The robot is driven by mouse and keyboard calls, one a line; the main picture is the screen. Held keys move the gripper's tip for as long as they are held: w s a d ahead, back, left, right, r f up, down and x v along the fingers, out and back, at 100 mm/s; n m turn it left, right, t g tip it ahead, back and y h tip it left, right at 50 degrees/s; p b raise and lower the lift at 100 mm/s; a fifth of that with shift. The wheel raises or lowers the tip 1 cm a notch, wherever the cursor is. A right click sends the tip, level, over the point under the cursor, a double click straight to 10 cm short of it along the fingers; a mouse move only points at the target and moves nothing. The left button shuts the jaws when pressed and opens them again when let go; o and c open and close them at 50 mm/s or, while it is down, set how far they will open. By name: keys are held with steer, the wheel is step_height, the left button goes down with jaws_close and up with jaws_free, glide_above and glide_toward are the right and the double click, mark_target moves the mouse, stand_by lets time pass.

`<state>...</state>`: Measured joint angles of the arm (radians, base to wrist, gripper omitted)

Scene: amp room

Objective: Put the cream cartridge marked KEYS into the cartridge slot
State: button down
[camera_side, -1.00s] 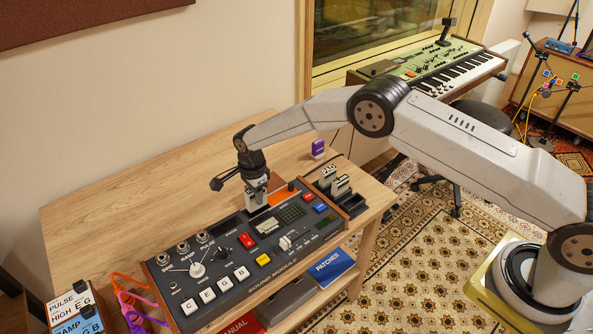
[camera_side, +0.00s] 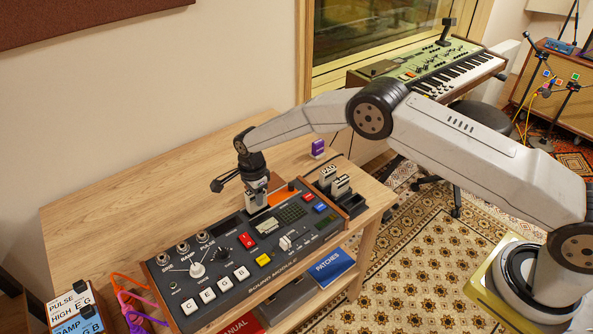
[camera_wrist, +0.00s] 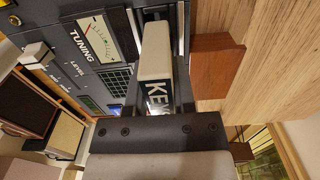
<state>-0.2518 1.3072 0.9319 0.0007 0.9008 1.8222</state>
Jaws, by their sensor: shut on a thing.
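A dark rack (camera_side: 353,205) with other cream cartridges, one marked PAD, stands right of the module. An orange-brown block (camera_wrist: 217,65) is close beside the gripper. A purple item (camera_side: 318,148) stands behind on the table.

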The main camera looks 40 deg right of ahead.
mark_target(258, 208)
steer(key=shift+f, duration=1.55)
stand_by(2.1)
steer(key=shift+c, duration=1.8)
jaws_free()
steer(key=shift+s, duration=0.1)
steer(key=shift+c, duration=1.1)
steer(key=shift+o, duration=1.2)
steer(key=shift+f, duration=0.1)
